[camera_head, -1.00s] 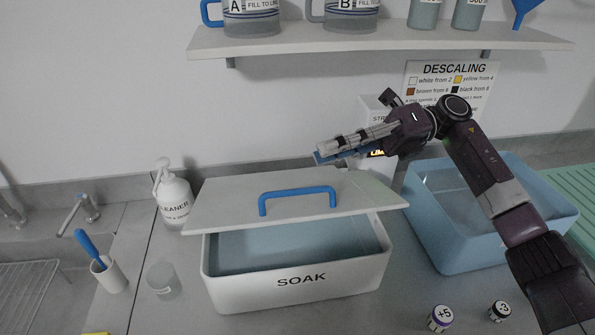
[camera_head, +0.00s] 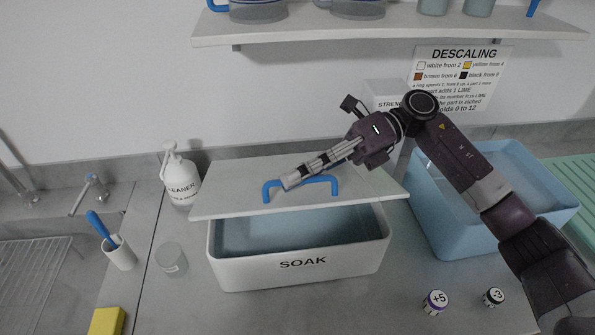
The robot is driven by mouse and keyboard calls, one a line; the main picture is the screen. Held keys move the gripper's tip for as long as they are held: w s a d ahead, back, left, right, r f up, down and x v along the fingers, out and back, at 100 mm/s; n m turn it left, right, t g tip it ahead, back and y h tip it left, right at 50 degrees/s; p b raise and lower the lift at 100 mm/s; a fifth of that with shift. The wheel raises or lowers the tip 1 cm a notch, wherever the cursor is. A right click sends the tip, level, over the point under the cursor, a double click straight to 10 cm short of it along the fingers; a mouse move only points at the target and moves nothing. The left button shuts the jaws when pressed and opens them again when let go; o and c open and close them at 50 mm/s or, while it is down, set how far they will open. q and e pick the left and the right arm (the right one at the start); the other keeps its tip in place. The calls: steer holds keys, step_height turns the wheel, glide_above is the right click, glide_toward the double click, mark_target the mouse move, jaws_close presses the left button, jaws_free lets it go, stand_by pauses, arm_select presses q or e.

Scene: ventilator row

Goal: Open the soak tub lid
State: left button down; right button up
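The white soak tub (camera_head: 300,264), labelled SOAK, stands on the counter. Its pale lid (camera_head: 235,204) lies over the back part, and the bluish inside (camera_head: 290,232) shows below the lid's front edge. A blue handle (camera_head: 334,186) stands on the lid. My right gripper (camera_head: 291,181) reaches in from the right, its fingertips over the handle's left part and covering some of it. Whether the fingers are around the handle or only in front of it cannot be seen, nor whether they are open or shut. My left gripper is out of view.
A cleaner bottle (camera_head: 180,178) stands left of the tub, with a clear cup (camera_head: 172,262) in front. A blue basin (camera_head: 455,239) stands to the right, behind my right arm. Two small jars, +5 (camera_head: 435,302) and -3 (camera_head: 493,297), stand front right. A shelf (camera_head: 390,31) runs above.

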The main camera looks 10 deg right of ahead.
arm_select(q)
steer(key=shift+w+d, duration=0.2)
arm_select(e)
steer(key=shift+w, duration=0.1)
jaws_close()
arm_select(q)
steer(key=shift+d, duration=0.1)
arm_select(e)
steer(key=shift+w+r, duration=0.15)
steer(key=shift+r, duration=0.15)
